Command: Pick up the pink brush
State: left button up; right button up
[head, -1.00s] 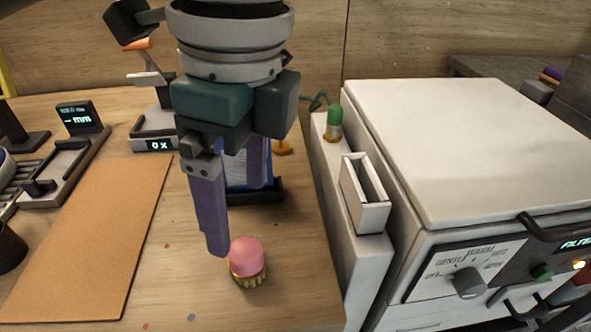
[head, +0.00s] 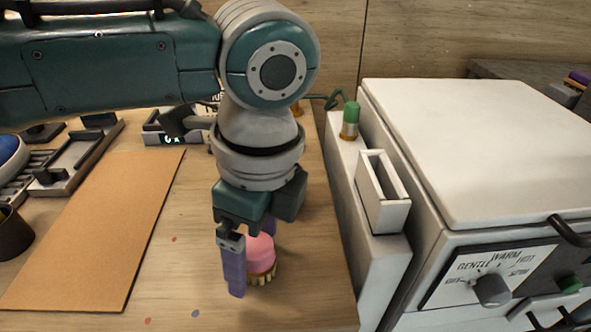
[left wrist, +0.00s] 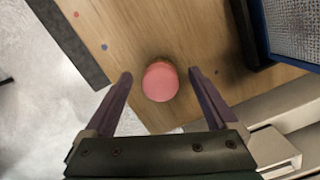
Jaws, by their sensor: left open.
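The pink brush (head: 261,252) has a round pink top, a gold band and pale bristles. It stands bristles down on the wooden table near its front right. My left gripper (head: 252,258) is open and points down at the brush, with one purple finger in front of it and the other behind it. In the left wrist view the pink top (left wrist: 160,82) lies between and slightly beyond the two open fingers (left wrist: 160,80), with a gap on each side. My right gripper is not in view.
A cork mat (head: 100,230) lies left of the brush. A white machine (head: 470,140) with a dial stands at the right, beside a narrow white ledge holding an open holder (head: 384,200) and a green-capped bottle (head: 350,120). The table's front edge is close to the brush.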

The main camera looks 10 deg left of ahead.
pick_arm(q)
grip_shut()
dwell(0.7)
